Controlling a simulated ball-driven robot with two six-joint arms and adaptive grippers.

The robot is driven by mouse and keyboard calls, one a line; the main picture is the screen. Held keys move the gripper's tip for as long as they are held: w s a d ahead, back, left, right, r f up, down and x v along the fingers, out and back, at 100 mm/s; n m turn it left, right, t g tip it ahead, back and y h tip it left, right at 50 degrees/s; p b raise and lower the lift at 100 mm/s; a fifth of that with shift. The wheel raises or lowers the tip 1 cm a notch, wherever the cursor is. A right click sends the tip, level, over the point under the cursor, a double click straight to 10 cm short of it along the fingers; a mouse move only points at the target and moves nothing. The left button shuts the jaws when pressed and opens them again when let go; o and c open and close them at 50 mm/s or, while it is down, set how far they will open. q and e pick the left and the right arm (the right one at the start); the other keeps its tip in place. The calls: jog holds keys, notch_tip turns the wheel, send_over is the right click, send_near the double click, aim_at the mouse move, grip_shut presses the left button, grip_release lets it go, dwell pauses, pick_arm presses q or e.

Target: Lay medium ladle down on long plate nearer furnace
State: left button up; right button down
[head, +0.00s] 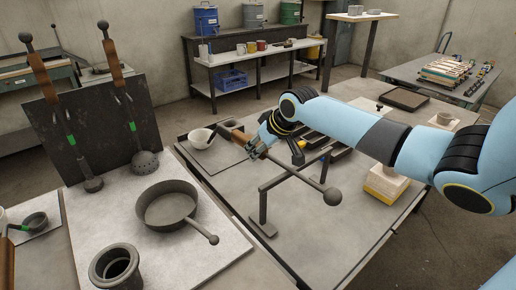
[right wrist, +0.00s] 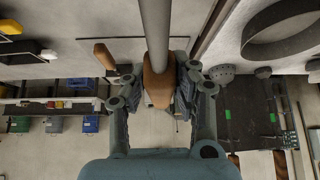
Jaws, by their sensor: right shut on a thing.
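My right gripper (head: 262,143) is shut on a wooden grip (right wrist: 158,85), which I take to be the medium ladle's. A grey shaft (right wrist: 155,30) runs up from this grip in the right wrist view. In the head view a grey rod (head: 300,174) slopes from the gripper down right to a ball end (head: 332,197), above the bench. I cannot make out the ladle's bowl. I cannot tell which surface is the long plate nearer the furnace. My left gripper is not in view.
A grey stand (head: 263,208) with a crossbar is just below the rod. A white cup (head: 197,139) stands left of the gripper. A pan (head: 165,207) and a dark pot (head: 115,267) are nearer. A small ladle (head: 35,221) lies far left.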

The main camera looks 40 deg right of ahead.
jog(key=c, duration=1)
grip_release()
jog(key=shift+r, duration=0.1)
jog(key=shift+s+f, duration=0.1)
jog(key=shift+f, duration=0.1)
jog(key=v, duration=1.1)
jog(key=shift+s+r, duration=0.1)
jog(key=shift+r, duration=0.25)
notch_tip(320, 180, up, 7)
jog(key=p, duration=0.8)
jog(key=shift+r, duration=0.2)
jog(key=shift+s, duration=0.1)
